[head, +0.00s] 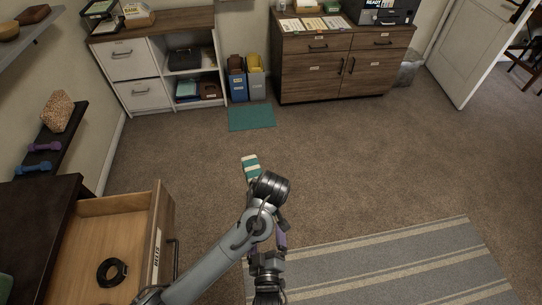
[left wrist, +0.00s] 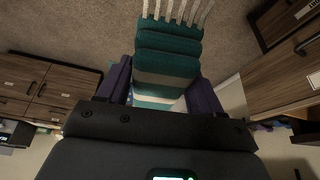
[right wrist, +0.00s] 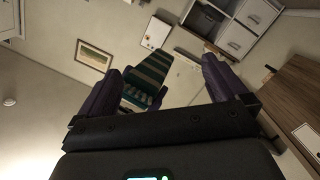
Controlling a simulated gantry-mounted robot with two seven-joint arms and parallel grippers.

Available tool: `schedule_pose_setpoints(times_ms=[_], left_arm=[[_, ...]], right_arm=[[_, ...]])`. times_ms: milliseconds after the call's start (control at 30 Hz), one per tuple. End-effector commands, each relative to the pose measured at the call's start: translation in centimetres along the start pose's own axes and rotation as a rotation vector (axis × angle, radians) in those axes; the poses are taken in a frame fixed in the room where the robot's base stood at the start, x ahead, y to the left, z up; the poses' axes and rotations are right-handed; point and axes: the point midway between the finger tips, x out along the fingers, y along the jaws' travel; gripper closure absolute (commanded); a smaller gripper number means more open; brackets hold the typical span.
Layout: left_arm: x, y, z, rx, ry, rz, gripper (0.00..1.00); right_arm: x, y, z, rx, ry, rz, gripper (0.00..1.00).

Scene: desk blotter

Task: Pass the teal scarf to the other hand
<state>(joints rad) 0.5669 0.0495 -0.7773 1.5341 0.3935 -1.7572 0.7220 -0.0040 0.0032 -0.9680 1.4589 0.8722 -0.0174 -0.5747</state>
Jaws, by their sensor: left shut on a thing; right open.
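The teal scarf has cream and pale stripes. In the head view a short piece of the scarf (head: 251,166) shows just above my left wrist, which hides the rest. In the left wrist view the scarf (left wrist: 168,45) lies between the purple fingers of my left gripper (left wrist: 165,78), which is shut on it, with its pale fringe at the top of the picture. In the right wrist view the scarf (right wrist: 152,70) shows in the gap between the spread fingers of my right gripper (right wrist: 160,74). My right gripper is open; whether it touches the scarf is unclear.
An open wooden drawer (head: 88,240) with a black coiled item (head: 112,271) is at lower left. A striped rug (head: 390,265) lies at lower right, and a small teal mat (head: 251,117) lies near the back cabinets (head: 340,75). The carpet between is clear.

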Motion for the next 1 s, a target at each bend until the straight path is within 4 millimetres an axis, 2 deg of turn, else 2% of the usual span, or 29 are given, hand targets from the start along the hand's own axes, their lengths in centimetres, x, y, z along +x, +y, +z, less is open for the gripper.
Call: schedule_pose_setpoints(times_ms=[33, 167, 300, 400, 500, 633, 733, 867, 1000], left_arm=[[0.0, 0.0, 0.0, 0.0, 0.001, 0.001, 0.73], [0.0, 0.0, 0.0, 0.001, 0.001, 0.001, 0.73], [0.0, 0.0, 0.0, 0.001, 0.001, 0.001, 0.73], [0.0, 0.0, 0.0, 0.001, 0.001, 0.001, 0.73], [0.0, 0.0, 0.0, 0.002, 0.001, 0.001, 0.73], [0.0, 0.0, 0.0, 0.002, 0.001, 0.001, 0.73], [0.0, 0.0, 0.0, 0.002, 0.001, 0.001, 0.73], [0.0, 0.0, 0.0, 0.002, 0.001, 0.001, 0.73], [0.0, 0.0, 0.0, 0.002, 0.001, 0.001, 0.73]], right_arm=[[2.4, 0.6, 2.2, -0.119, -0.022, -0.019, 0.0], [9.6, 2.6, 4.4, -0.342, -0.121, -0.098, 0.0], [16.7, 5.6, 6.9, -0.583, -0.249, -0.245, 0.0], [20.6, 7.8, 8.1, -0.735, -0.319, -0.391, 0.0], [23.2, 9.7, 8.5, -0.866, -0.353, -0.568, 0.0], [24.9, 11.4, 7.3, -1.014, -0.317, -0.829, 0.0], [25.0, 12.1, 5.1, -1.118, -0.217, -1.041, 0.0], [23.9, 12.5, 0.8, -1.254, 0.005, -1.296, 0.0], [21.5, 12.8, -4.6, -1.393, 0.314, -1.503, 0.0]])
